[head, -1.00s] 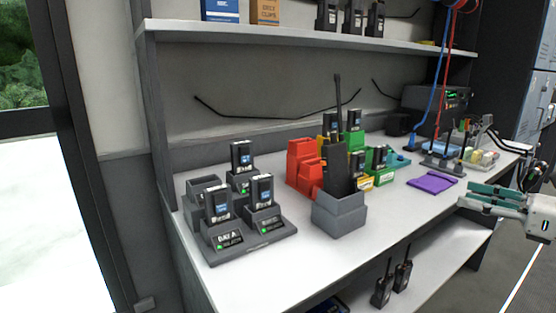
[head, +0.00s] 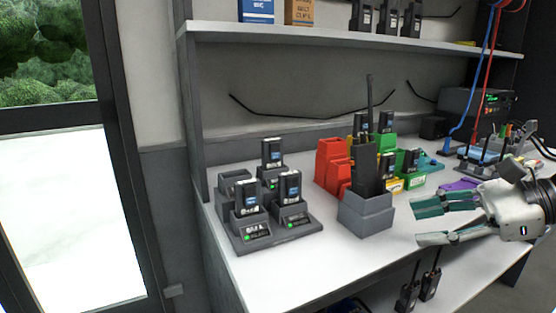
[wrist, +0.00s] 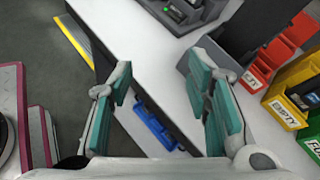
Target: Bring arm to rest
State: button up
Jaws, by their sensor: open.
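My gripper (head: 445,220) is at the right of the head view, over the front edge of the desk (head: 280,275). Its two teal-padded fingers point left and stand apart with nothing between them. In the wrist view my gripper (wrist: 165,105) is also open and empty, with the desk edge and a blue thing (wrist: 153,125) on a lower level seen past the fingers. The fingers are apart from the grey holder (head: 366,215), which holds a black radio (head: 368,165) upright.
A grey charger (head: 270,238) with several batteries stands at the left. Red bins (head: 332,165), yellow and green bins (head: 410,178) stand behind the radio. A purple mat (head: 458,186) is partly hidden by my gripper. Two radios (head: 430,285) stand on the lower shelf.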

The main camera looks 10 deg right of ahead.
jog(key=s+a+f+n+g+h, duration=0.35)
jog(key=s+a+n+g, duration=0.35)
jog(key=s+a+n, duration=0.45)
jog(key=s+d+f+n+h, duration=0.1)
jog(key=s+f+n+h, duration=0.2)
jog(key=s+n+h, duration=0.55)
notch_tip(320, 180, up, 32)
jog(key=s+t+y+p, duration=0.1)
jog(key=t+p, duration=0.3)
jog(key=p, duration=2.5)
jog(key=shift+s+d+f+n+p, duration=0.2)
jog(key=shift+s+d+n+p, duration=0.2)
jog(key=shift+s, duration=0.35)
